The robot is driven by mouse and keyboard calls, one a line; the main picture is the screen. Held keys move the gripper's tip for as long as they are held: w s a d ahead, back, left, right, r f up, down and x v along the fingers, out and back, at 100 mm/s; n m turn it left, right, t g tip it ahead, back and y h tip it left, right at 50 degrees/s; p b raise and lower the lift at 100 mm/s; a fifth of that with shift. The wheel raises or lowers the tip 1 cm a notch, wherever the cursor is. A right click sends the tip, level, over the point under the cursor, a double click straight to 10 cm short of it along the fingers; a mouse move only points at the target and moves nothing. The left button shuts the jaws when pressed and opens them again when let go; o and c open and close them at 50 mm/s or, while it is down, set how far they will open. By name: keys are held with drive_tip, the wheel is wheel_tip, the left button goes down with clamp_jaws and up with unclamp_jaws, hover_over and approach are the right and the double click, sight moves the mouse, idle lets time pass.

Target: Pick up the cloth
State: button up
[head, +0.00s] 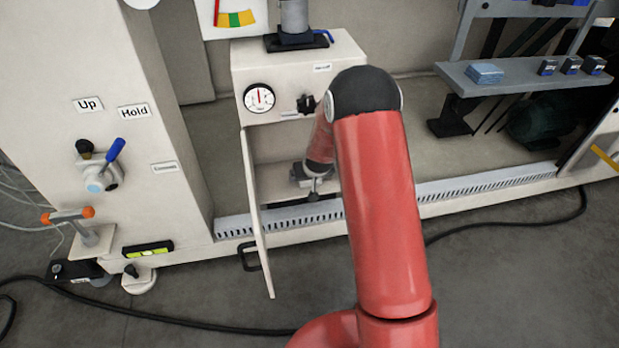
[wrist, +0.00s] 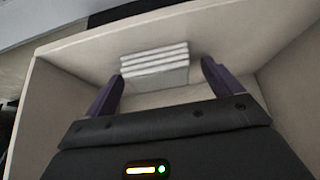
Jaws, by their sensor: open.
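A pale, layered stack (wrist: 155,65) that looks like a folded cloth lies against the back wall inside a light box-like compartment in the wrist view. My gripper (wrist: 161,72) is open, with its two dark purple fingers spread in front of the stack, one toward each side. Nothing is visibly held between them. I cannot tell whether the fingers touch the stack. In the head view my red arm reaches into the open cabinet (head: 272,180) and hides much of it. A light blue folded cloth-like stack (head: 484,73) also lies on the shelf at the right.
The cabinet door (head: 255,215) hangs open on the left of the opening. Several small dark blocks stand on the shelf (head: 515,75). A black cable (head: 170,318) crosses the floor.

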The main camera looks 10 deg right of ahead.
drive_tip(key=shift+c, duration=0.3)
drive_tip(key=c, duration=1)
